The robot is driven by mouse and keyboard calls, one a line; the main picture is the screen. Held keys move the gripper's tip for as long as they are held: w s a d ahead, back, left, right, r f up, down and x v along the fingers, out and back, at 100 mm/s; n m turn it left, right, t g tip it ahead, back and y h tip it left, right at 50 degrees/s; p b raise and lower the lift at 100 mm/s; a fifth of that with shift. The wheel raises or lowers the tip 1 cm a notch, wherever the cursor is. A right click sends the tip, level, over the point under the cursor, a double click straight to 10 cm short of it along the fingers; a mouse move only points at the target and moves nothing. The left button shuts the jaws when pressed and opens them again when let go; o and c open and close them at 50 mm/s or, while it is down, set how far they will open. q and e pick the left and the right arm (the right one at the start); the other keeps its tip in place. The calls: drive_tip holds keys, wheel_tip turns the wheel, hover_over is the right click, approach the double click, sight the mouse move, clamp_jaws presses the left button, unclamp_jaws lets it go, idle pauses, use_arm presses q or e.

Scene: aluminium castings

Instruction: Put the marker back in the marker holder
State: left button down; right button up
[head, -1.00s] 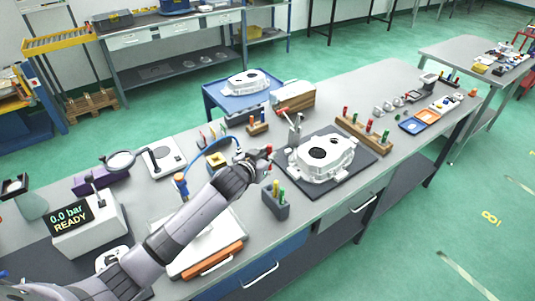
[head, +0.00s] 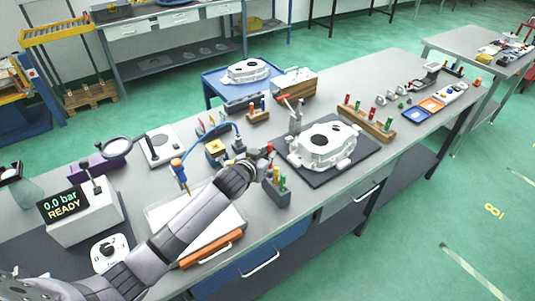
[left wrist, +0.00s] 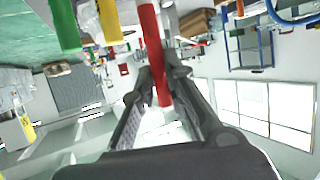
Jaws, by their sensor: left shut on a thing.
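My left gripper (head: 262,162) is shut on a red marker (left wrist: 152,45), which shows between its fingers in the left wrist view. The gripper is just behind the dark grey marker holder (head: 277,196), near the bench's front edge. A green marker (left wrist: 63,25) and a yellow marker (left wrist: 110,20) stand in the holder, beside the red one in the left wrist view. In the head view the gripper partly hides the red marker, and I cannot tell whether its lower end touches the holder. My right gripper is not in view.
A white casting (head: 322,148) lies on a dark mat (head: 365,154) right of the holder. A wooden block with coloured handles (head: 367,125) stands beyond it. Bench space in front of the mat is clear.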

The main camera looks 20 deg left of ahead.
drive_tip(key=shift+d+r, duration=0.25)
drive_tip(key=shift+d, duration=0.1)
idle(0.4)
use_arm(q)
drive_tip(key=shift+p, duration=0.65)
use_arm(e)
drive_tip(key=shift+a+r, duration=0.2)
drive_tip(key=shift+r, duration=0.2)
use_arm(q)
drive_tip(key=shift+f+b, duration=0.9)
drive_tip(key=shift+f, duration=0.4)
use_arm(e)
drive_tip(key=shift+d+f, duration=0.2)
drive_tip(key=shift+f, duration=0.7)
use_arm(q)
drive_tip(key=shift+f+b, duration=1.55)
drive_tip(key=shift+f, duration=0.75)
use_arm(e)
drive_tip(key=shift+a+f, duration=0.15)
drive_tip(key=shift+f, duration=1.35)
use_arm(q)
drive_tip(key=c, duration=1.5)
unclamp_jaws()
drive_tip(key=shift+r, duration=0.1)
drive_tip(key=shift+c, duration=0.2)
drive_tip(key=v, duration=1.2)
